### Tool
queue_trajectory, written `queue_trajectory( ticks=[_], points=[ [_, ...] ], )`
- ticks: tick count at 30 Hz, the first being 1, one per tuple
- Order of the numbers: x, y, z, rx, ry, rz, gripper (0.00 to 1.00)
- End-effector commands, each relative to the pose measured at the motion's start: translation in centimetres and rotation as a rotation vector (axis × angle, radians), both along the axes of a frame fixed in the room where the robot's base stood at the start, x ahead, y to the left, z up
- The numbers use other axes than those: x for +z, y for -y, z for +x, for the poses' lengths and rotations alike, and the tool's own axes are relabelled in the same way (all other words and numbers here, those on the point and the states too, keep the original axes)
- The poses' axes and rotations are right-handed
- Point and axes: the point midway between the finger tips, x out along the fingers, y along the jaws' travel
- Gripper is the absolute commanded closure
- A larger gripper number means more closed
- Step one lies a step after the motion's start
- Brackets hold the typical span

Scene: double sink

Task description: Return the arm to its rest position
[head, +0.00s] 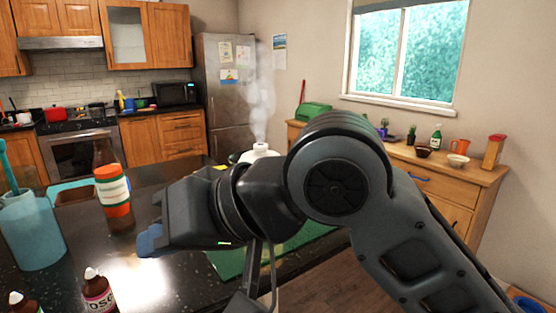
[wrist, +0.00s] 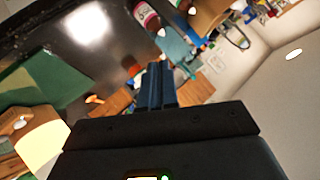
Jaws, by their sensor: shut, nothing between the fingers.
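My gripper (head: 150,241) is at the end of my bent arm, above the dark countertop and pointing left in the head view. Its blue fingertips show at the left end of the dark wrist. In the wrist view the two blue fingers (wrist: 157,84) are together with nothing between them. My arm crosses the middle and right of the head view and hides part of the counter and the green mat behind it.
The dark countertop (head: 150,275) holds a brown bottle with an orange label (head: 113,190), a blue jug (head: 30,232), small dropper bottles (head: 98,290) and a green mat (head: 290,245). A white steaming humidifier (head: 260,150) stands behind my arm. A wooden sideboard (head: 440,185) is at right.

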Motion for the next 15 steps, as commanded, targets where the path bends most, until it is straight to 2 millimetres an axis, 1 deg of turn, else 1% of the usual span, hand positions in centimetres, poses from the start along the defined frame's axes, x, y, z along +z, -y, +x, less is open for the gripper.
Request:
queue_trajectory(
  ticks=[1,3,7,11,15],
  points=[
    [0.1,-0.5,-0.3,-0.011,-0.006,0.075,1.0],
    [0.3,-0.8,-0.2,-0.038,-0.001,0.168,1.0],
    [0.5,-0.6,0.1,-0.106,0.01,0.324,1.0],
    [-0.1,0.4,0.5,-0.2,0.024,0.455,1.0],
    [-1.5,2.3,0.8,-0.324,0.043,0.56,1.0]
  ],
)
